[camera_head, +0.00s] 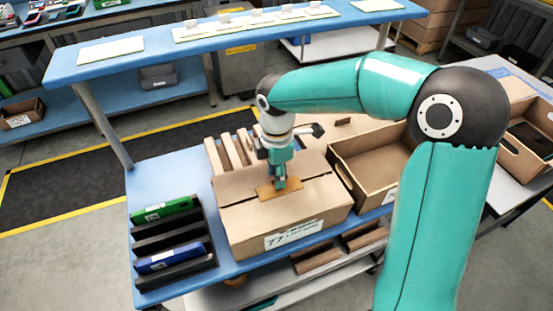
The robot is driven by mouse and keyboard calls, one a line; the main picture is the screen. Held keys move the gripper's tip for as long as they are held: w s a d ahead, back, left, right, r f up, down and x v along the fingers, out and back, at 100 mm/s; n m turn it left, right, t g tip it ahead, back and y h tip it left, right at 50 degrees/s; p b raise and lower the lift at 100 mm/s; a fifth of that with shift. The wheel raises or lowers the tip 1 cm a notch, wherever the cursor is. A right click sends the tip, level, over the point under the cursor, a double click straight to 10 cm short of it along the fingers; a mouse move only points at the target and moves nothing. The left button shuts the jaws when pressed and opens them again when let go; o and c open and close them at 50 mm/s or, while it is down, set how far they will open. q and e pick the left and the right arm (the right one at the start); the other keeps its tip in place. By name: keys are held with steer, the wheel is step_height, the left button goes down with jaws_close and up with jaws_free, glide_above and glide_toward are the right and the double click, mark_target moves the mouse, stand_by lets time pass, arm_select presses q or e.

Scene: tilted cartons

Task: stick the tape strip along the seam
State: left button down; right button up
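A closed cardboard carton (240,225) stands on the blue workbench, with a dark seam running across its top and a white label on its front. A short orange-brown tape strip (265,193) lies at the middle of the seam, over the dark line. The seam shows on both sides of the strip. My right gripper (280,184) points down with its tips at the strip. The tips look close together and small, and I cannot tell whether they pinch the strip or only touch it. My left gripper is not in view.
An open empty carton (345,165) stands right of the closed one. A black rack (172,238) with a green box (166,209) and a blue box (172,257) is at left. Upright brown panels (217,157) stand behind. A blue raised shelf (150,55) crosses the back.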

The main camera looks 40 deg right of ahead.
step_height(320, 180, up, 18)
steer(key=p, duration=0.5)
steer(key=shift+f+p, duration=0.25)
steer(key=shift+p, duration=0.15)
steer(key=shift+f, duration=0.1)
stand_by(0.4)
